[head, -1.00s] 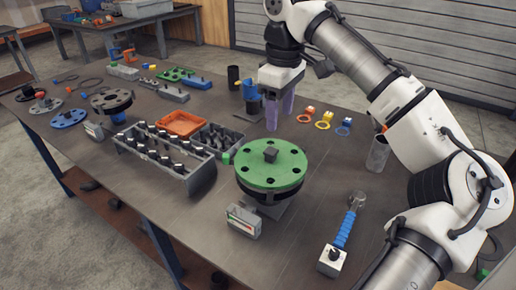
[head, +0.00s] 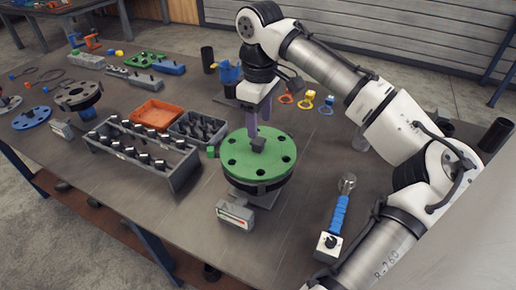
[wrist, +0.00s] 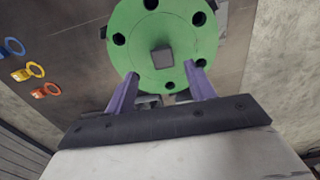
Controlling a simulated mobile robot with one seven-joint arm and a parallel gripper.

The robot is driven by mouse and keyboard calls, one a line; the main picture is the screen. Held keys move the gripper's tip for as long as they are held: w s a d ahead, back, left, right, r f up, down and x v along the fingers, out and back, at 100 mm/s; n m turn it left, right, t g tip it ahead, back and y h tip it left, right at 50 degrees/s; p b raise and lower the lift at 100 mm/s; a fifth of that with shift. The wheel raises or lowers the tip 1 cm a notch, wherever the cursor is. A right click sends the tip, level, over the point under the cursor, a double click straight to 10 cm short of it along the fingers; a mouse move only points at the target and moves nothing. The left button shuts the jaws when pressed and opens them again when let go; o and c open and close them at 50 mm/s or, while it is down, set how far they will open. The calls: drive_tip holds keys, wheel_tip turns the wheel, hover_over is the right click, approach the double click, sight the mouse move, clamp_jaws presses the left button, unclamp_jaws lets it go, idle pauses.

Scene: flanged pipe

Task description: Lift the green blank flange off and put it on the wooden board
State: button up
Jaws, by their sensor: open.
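The green blank flange (head: 277,167) is a round disc with several bolt holes and a grey square knob (wrist: 162,58) at its centre. It lies on a dark round flange (head: 262,187) on a grey stand. My gripper (head: 257,142) points down just over the knob. In the wrist view its two purple fingers (wrist: 165,75) are apart, one towards each side of the knob, and they do not visibly touch it. I cannot make out a wooden board in either view.
A grey rack (head: 140,155) of bolts and an orange tray (head: 155,114) stand left of the flange. A gauge box (head: 235,213) is in front. A blue-handled tool (head: 340,213) lies to the right. Coloured eye rings (head: 306,102) lie behind.

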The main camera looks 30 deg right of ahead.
sight(258, 140)
drive_tip(key=shift+a+f+p, duration=0.2)
drive_tip(key=shift+f+p, duration=0.7)
drive_tip(key=shift+f, duration=1.75)
drive_tip(key=shift+r, duration=0.1)
clamp_jaws()
